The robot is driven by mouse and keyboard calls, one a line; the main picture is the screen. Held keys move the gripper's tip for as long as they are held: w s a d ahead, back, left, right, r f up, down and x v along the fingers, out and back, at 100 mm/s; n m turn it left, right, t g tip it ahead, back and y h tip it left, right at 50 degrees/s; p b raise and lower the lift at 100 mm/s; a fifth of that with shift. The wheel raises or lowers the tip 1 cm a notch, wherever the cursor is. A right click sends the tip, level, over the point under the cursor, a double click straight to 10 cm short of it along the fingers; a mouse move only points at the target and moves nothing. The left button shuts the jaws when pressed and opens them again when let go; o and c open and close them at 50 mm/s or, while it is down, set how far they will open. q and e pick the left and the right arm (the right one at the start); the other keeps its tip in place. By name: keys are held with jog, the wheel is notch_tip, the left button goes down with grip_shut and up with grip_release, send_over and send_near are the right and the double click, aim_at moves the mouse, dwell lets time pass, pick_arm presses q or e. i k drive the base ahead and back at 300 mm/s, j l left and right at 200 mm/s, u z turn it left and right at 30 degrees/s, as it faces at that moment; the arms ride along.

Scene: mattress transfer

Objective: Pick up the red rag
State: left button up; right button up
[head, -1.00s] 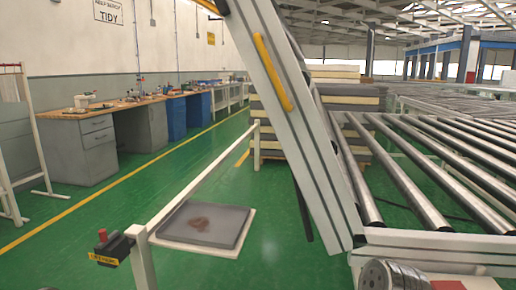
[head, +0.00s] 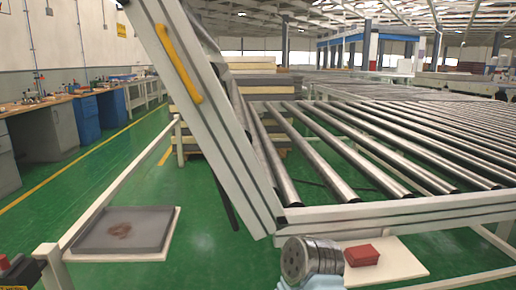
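A small bright red block-shaped item (head: 362,255), perhaps a folded rag, lies on a pale board (head: 405,265) at the lower right, below the roller frame. A reddish-brown crumpled patch (head: 135,229) lies in a shallow grey tray (head: 92,240) at the lower left. I cannot tell for sure which of the two is the red rag. Neither of my grippers is in view.
The roller conveyor (head: 370,205) fills the right. A slanted beam with a yellow handle (head: 178,62) crosses the middle. A rail (head: 118,190) runs beside the tray. Green floor is open at left.

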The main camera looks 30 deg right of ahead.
aim_at(363, 256)
jog(key=z, duration=1.7)
jog(key=u, duration=1.35)
jog(key=z, duration=1.35)
jog(key=l+u, duration=0.35)
jog(key=k+l+u, duration=0.15)
jog(key=l+u, duration=0.25)
jog(key=k+l+u, duration=0.15)
jog(key=l+u, duration=0.2)
